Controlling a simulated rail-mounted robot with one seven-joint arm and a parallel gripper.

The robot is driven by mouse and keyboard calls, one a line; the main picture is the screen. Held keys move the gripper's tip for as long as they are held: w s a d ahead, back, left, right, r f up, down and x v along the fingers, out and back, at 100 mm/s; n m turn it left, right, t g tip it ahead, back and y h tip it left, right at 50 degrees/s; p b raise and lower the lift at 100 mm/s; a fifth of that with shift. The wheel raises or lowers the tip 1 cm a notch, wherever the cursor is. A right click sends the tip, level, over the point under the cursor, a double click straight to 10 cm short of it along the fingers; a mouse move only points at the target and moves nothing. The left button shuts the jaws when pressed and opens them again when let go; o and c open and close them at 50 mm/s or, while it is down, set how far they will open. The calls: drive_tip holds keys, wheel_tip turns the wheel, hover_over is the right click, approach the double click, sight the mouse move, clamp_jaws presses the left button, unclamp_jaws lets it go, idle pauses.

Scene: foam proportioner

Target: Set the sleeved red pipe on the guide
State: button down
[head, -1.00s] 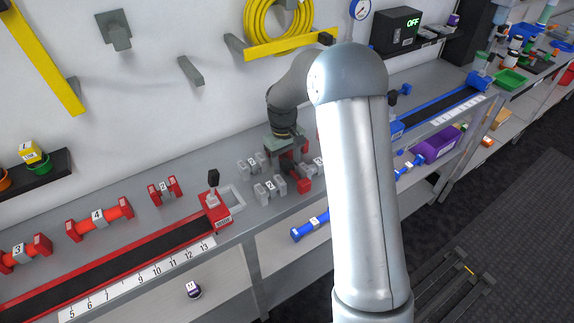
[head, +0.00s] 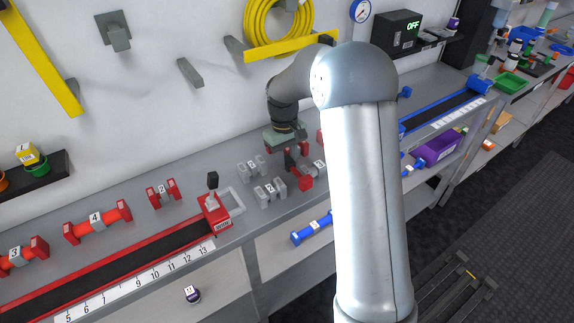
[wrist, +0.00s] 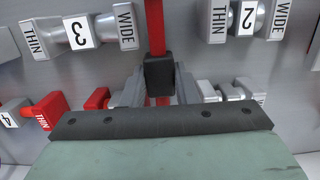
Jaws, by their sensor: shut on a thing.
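My gripper (wrist: 159,88) is shut on the black sleeve (wrist: 159,72) of the red pipe (wrist: 155,25). The pipe stretches away from the sleeve to the top of the wrist view, and its near part is mostly hidden by the gripper. In the head view, my gripper (head: 287,150) is at the back of the bench, with a red end of the held pipe (head: 305,182) showing in front of it. A long red-edged track (head: 110,277) with a numbered scale lies to the left, apart from the pipe. I cannot tell which part is the guide.
Grey numbered fittings (head: 270,191) marked WIDE and THIN stand close around the gripper. Red fittings (head: 97,221) lie further left. My arm hides part of the bench to the right.

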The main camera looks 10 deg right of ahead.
sight(289, 160)
wheel_tip(289, 160, up, 4)
drive_tip(key=shift+r+b, duration=0.25)
drive_tip(key=shift+b, duration=0.05)
drive_tip(key=s+d+b, duration=0.2)
drive_tip(key=s+d, duration=0.1)
drive_tip(key=s, duration=0.6)
drive_tip(key=s+d+b, duration=0.1)
drive_tip(key=s+d, duration=0.2)
drive_tip(key=s, duration=0.6)
drive_tip(key=shift+s+d+f+b, duration=0.15)
drive_tip(key=shift+s+d+b, duration=0.15)
drive_tip(key=shift+b, duration=0.1)
drive_tip(key=shift+a, duration=0.1)
